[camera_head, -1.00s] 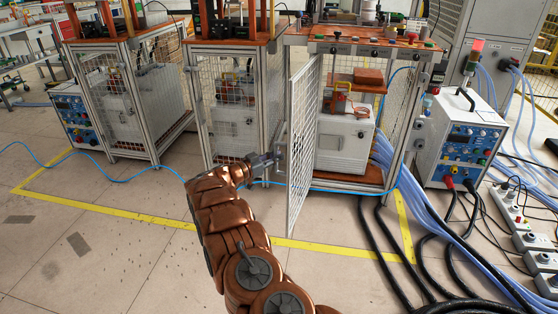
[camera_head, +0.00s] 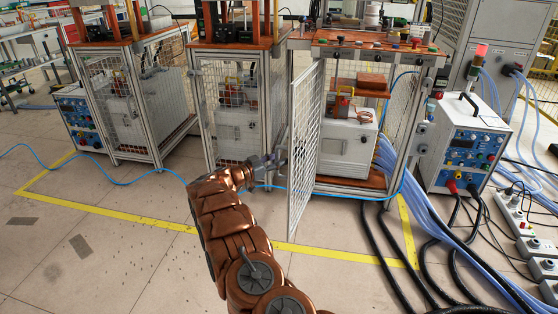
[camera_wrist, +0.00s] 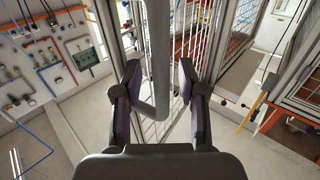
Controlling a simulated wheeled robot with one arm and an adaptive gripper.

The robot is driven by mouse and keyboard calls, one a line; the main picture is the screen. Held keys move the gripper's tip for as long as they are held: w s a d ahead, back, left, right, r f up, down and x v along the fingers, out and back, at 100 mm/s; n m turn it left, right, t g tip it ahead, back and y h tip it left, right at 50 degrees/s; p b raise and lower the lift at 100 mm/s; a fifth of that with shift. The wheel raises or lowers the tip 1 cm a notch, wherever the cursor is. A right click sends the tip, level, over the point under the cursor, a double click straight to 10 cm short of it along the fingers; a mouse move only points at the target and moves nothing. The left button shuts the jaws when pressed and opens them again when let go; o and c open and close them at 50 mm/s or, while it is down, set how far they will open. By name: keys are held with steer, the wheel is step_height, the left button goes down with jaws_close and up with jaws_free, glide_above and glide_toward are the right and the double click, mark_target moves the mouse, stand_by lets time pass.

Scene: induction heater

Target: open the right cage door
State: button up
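The right cage door (camera_head: 306,150) is a white mesh panel. It stands swung outward from the right cage, and the cage front is open. My gripper (camera_head: 277,161) is at the left face of the door, near its handle, at mid height. In the wrist view my gripper (camera_wrist: 160,76) has its two dark fingers spread apart. The grey tubular door handle (camera_wrist: 160,50) lies between or just beyond the fingers, and neither finger is clearly pressed on it. The door mesh (camera_wrist: 184,50) shows behind the handle.
The right cage holds a white unit (camera_head: 346,146) on an orange base. The middle cage (camera_head: 228,110) stands close left of the door. Black cables (camera_head: 400,262) and a blue-panelled power unit (camera_head: 464,145) are on the right. The floor in front of the door is clear.

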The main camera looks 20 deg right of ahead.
steer(key=shift+a, duration=0.15)
steer(key=v, duration=1.1)
steer(key=shift+a, duration=0.4)
